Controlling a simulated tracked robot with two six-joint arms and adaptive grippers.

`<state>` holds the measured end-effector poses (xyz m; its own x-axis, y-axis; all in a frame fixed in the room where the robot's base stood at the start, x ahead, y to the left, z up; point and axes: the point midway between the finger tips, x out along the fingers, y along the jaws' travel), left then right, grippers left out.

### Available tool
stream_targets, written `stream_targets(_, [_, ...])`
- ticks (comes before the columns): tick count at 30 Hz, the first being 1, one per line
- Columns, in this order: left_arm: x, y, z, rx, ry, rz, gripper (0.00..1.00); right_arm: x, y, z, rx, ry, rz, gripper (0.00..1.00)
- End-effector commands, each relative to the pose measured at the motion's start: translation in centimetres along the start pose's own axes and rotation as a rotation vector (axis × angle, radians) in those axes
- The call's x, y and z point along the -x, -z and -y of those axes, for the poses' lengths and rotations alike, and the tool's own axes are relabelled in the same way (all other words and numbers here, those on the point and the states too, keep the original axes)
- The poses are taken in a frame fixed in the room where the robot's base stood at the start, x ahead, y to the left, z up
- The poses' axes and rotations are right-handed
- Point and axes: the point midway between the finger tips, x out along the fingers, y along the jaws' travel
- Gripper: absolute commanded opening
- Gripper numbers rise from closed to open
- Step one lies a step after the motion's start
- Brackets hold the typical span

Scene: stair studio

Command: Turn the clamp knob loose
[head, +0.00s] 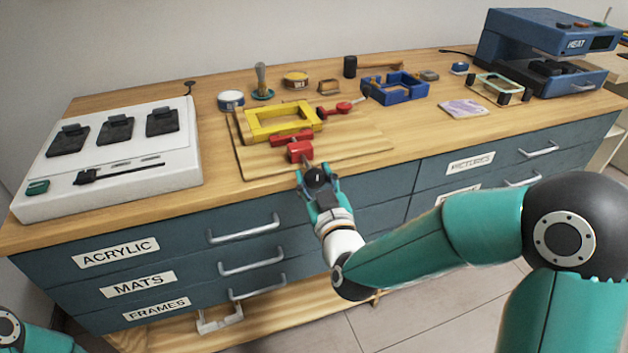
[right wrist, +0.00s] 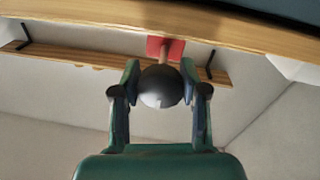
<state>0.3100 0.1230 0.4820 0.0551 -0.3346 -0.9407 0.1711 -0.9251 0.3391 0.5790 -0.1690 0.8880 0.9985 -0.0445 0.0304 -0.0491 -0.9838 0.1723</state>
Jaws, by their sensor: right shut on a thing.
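The clamp knob (head: 318,177) is a dark ball at the front edge of the bench, on the near end of a red clamp (head: 299,151). My right gripper (head: 317,182) is shut on the knob, one finger on each side. In the right wrist view the knob (right wrist: 161,88) sits between the fingers of my right gripper (right wrist: 160,72), with a thin shaft leading to a red block (right wrist: 165,47). The yellow frame (head: 283,120) lies on a wooden board behind the clamp. My left gripper is out of view; only part of my left arm shows at bottom left.
A white machine with black pads (head: 112,158) stands at left. A blue heat press (head: 548,50) stands at back right. A red-handled tool (head: 336,109), a blue frame (head: 396,89) and small tins lie behind. Drawer handles (head: 243,230) jut out below the bench edge.

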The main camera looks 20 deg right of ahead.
Motion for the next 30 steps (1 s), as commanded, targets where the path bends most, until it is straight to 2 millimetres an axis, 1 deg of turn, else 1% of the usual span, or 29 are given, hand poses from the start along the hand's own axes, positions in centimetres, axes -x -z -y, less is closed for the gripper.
stream_targets(1, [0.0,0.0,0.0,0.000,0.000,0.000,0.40,0.0,0.1,0.0,0.000,0.000,-0.002,0.09])
stream_targets(2, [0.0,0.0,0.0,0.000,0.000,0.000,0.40,0.0,0.1,0.0,0.000,0.000,-0.002,0.48])
stream_targets(3, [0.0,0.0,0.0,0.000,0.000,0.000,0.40,0.0,0.1,0.0,0.000,0.000,-0.002,0.55])
stream_targets(6, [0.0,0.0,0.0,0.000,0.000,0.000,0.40,0.0,0.1,0.0,-0.001,0.000,-0.002,0.70])
stream_targets(15, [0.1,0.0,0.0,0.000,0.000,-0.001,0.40,0.0,0.1,0.0,-0.002,0.000,-0.001,0.70])
stream_targets(19, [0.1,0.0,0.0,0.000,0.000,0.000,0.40,-0.1,0.9,-0.1,-0.002,-0.001,-0.005,0.70])
stream_targets(23, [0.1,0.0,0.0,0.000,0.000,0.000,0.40,-0.1,2.7,-0.5,-0.004,-0.002,-0.008,0.70])
stream_targets(30, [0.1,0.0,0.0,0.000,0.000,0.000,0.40,-0.2,7.0,-1.2,-0.004,-0.001,-0.008,0.70])
